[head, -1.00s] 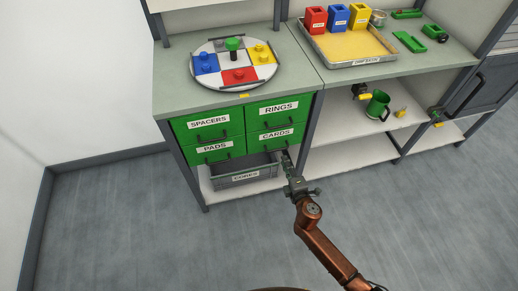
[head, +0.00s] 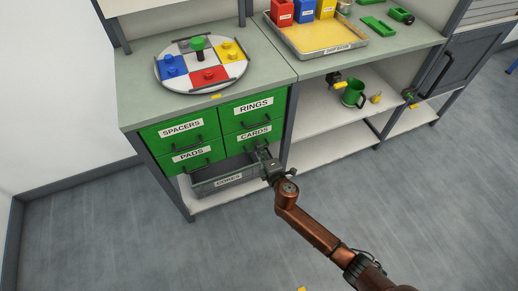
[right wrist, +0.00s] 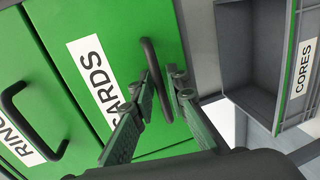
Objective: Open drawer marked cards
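The green drawer marked CARDS (head: 246,141) is at lower right in the block of green drawers under the left worktop, and looks shut. It also fills the middle of the right wrist view (right wrist: 80,30), where its label is partly hidden by a finger. Its dark bar handle (right wrist: 149,55) lies between the two fingers of my right gripper (right wrist: 164,80). The fingers look apart, one on each side of the handle; whether either touches it I cannot tell. In the head view my right gripper (head: 264,154) is at the drawer's front. My left gripper is not in view.
Drawers marked RINGS (head: 252,106), SPACERS (head: 180,130) and PADS (head: 190,156) surround it. A grey bin marked CORES (head: 222,180) sits just below. A dark cabinet post (head: 290,125) stands close on the right.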

